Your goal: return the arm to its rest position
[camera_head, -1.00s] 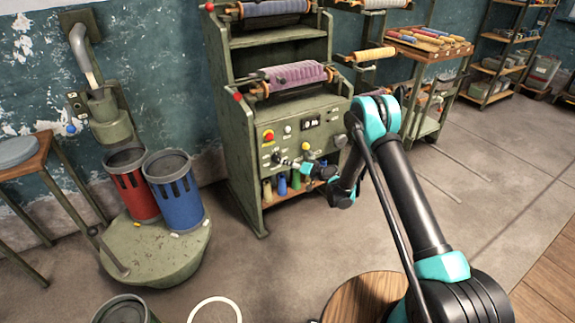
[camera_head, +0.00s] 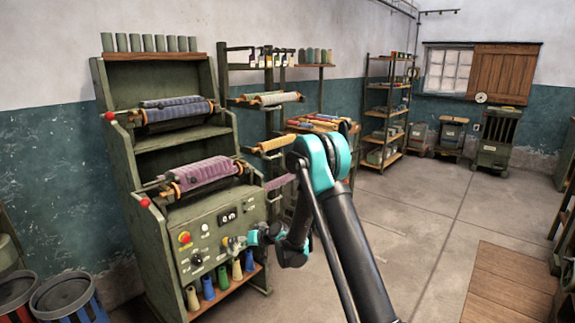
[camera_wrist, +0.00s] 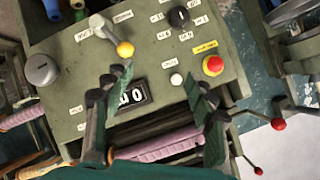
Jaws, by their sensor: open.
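My arm (camera_head: 345,235) reaches from the lower right of the head view toward a green loom-like machine. My gripper (camera_head: 238,243) is in front of the machine's control panel (camera_head: 209,258). In the wrist view, my gripper (camera_wrist: 160,80) has its two dark green fingers spread apart with nothing between them. The panel fills much of that view behind the fingers. It carries a yellow-tipped lever (camera_wrist: 125,49), a red button (camera_wrist: 213,65), a white button (camera_wrist: 176,79), a black knob (camera_wrist: 179,17) and a small display (camera_wrist: 134,96). I cannot tell how far the fingers are from the panel.
The machine holds a purple roll (camera_head: 205,172) and a blue roll (camera_head: 178,111). Coloured spools (camera_head: 237,270) stand on its low shelf. Racks (camera_head: 386,110) stand behind it. A blue bin (camera_head: 68,298) is at the lower left. The floor (camera_head: 425,205) to the right is open.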

